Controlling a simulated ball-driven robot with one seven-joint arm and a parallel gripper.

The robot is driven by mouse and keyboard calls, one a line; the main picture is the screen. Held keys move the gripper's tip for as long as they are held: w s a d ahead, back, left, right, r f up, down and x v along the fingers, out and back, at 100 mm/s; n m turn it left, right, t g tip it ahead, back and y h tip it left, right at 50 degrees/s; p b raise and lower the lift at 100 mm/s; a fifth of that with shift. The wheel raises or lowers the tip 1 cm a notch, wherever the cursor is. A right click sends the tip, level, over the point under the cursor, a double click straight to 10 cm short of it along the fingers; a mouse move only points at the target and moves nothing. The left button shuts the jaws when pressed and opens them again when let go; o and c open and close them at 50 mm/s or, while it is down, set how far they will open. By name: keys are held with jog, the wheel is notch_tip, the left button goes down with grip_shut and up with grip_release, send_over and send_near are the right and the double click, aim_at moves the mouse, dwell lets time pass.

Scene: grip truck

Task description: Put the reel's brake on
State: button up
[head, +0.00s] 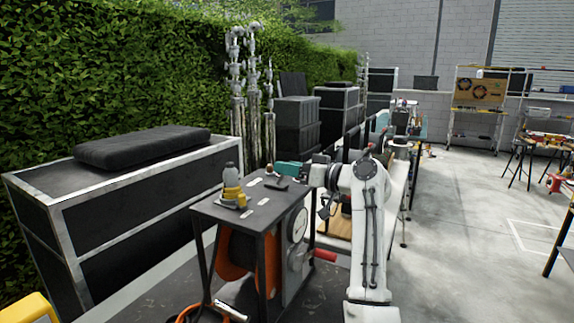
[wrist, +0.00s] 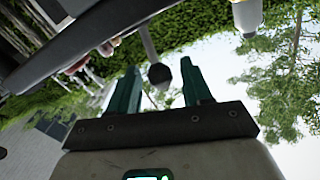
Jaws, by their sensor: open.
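The reel (head: 235,258) is orange and sits in a dark frame under a small table top in the head view. A round pale dial (head: 299,224) is on the frame's side. A grey lever with a dark round knob (wrist: 159,75) shows between my finger tips in the wrist view. It seems to be the small knob (head: 270,168) above the table top in the head view. My gripper (wrist: 160,68) has green fingers, apart, with no visible contact on the knob. In the head view my gripper (head: 284,168) points left over the table's far edge. The knob's depth between the fingers is unclear.
A yellow and grey bottle (head: 231,182) stands on the table top (head: 222,208), with a dark flat item (head: 283,185) nearby. A red handle (head: 325,255) sticks out at the right. A black case (head: 130,215) stands left.

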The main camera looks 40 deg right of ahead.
jog(key=shift+w+a, duration=0.15)
jog(key=shift+w, duration=0.35)
grip_shut()
dwell(0.3)
